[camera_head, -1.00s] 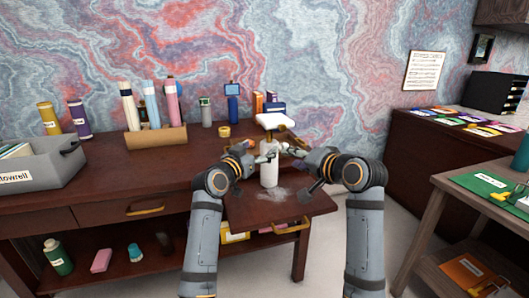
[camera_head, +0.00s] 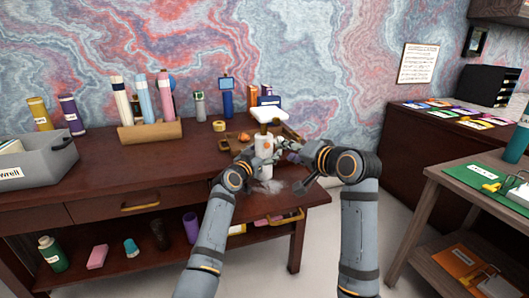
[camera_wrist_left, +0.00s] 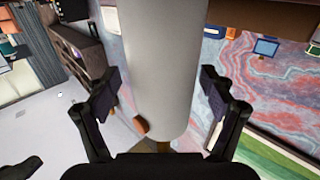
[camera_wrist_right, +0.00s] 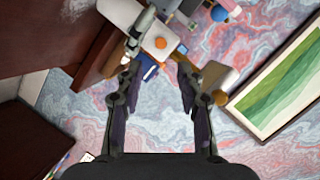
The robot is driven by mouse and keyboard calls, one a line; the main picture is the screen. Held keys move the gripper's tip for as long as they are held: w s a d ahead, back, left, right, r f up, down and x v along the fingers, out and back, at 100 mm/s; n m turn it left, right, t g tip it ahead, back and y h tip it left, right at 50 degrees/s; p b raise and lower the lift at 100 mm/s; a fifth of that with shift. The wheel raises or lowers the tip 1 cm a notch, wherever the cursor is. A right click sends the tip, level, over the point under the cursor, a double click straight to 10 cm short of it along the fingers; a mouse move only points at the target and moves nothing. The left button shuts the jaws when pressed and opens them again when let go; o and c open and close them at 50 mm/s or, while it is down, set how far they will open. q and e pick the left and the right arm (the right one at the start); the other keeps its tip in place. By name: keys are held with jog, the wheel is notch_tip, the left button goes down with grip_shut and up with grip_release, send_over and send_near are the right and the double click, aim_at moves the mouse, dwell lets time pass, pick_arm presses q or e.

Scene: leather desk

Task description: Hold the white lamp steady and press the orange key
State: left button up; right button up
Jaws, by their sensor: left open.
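The white lamp (camera_head: 264,143) stands upright near the desk's right front corner, with a flat white head (camera_head: 269,115) on top. The orange key (camera_head: 267,146) is a round spot on its body; it also shows in the right wrist view (camera_wrist_right: 161,43) and at the body's edge in the left wrist view (camera_wrist_left: 141,124). My left gripper (camera_wrist_left: 158,80) is open, with one finger on each side of the white body and gaps visible.
A brown tray (camera_head: 229,145) sits close behind the lamp. A roll of yellow tape (camera_head: 219,126), a wooden holder with rolls (camera_head: 150,131) and a grey bin (camera_head: 50,165) stand further left. The desk between bin and lamp is mostly clear.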

pick_arm(q)
jog(key=shift+c, duration=0.2)
jog(key=c, duration=1.6)
pick_arm(e)
jog(key=shift+c, duration=0.2)
grip_shut()
